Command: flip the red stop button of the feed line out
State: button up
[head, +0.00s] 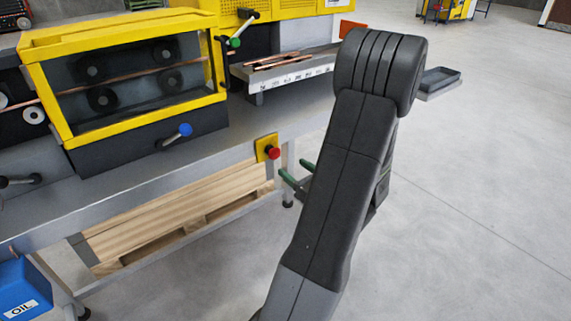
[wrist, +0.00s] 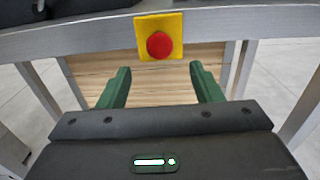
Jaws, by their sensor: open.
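The red stop button (head: 274,153) sits on a yellow plate (head: 263,146) on the front edge of the bench. In the wrist view the red button (wrist: 160,45) is round and faces me, on its yellow plate (wrist: 144,27). My gripper (head: 297,173) has green fingers and is open and empty. In the head view its fingertips are just right of the button, apart from it. In the wrist view my gripper (wrist: 157,72) has its fingers spread below the button, one to each side. My arm hides part of the gripper in the head view.
The grey bench (head: 190,180) runs along the left, with a yellow-framed machine (head: 50,100) on it. A ruler ledge (head: 290,75) holds copper tubes. A wooden pallet (head: 170,222) lies under the bench. A blue oil can (head: 22,285) stands lower left. The floor at right is clear.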

aim_at(277, 155)
jog(key=v, duration=0.6)
jog(key=shift+s+d, duration=0.25)
jog(key=shift+s, duration=0.05)
jog(key=p+x, duration=0.1)
jog(key=x, duration=1.3)
